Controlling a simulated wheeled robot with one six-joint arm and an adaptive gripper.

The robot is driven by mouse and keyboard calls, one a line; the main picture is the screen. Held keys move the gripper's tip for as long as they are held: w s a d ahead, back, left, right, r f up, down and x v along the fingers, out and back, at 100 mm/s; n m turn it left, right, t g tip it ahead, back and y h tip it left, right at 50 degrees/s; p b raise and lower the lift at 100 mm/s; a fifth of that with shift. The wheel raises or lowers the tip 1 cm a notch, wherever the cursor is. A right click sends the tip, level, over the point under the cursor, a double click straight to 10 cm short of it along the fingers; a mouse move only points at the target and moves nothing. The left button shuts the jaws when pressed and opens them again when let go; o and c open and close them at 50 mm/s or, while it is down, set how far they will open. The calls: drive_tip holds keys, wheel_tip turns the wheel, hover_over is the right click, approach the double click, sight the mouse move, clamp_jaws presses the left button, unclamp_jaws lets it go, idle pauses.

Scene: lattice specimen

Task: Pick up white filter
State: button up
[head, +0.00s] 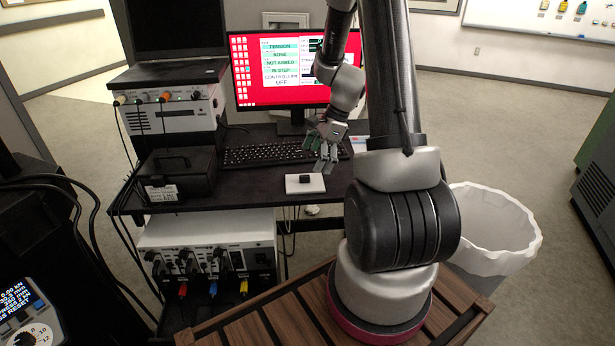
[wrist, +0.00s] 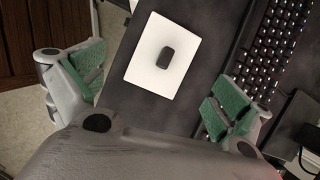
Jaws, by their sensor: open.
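A flat white rectangular piece, which looks like the white filter (head: 293,187), lies near the front edge of the dark desk (head: 260,192). A small black block (head: 305,179) sits on its middle. In the wrist view the white filter (wrist: 146,72) lies at upper centre, with the black block (wrist: 166,54) on it. My gripper (head: 326,158) is open and empty, above and just behind the filter. In the wrist view its green-padded fingers are wide apart, one left and one right of the filter, touching nothing that I can see.
A keyboard (head: 255,156) lies just behind the filter, with a red-screened monitor (head: 255,75) behind it. A black case (head: 178,176) stands on the left of the desk. A white bin (head: 500,235) stands on the floor at right. The desk left of the filter is clear.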

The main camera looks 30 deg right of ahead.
sight(305, 176)
drive_tip(key=shift+w+m, duration=0.3)
drive_tip(key=shift+m, duration=0.5)
drive_tip(key=shift+f, duration=0.2)
drive_tip(key=x, duration=0.7)
drive_tip(key=shift+w+a+f, duration=0.1)
drive_tip(key=shift+w+f, duration=0.05)
drive_tip(key=shift+w, duration=0.05)
drive_tip(key=shift+c, duration=0.4)
drive_tip(key=c, duration=0.5)
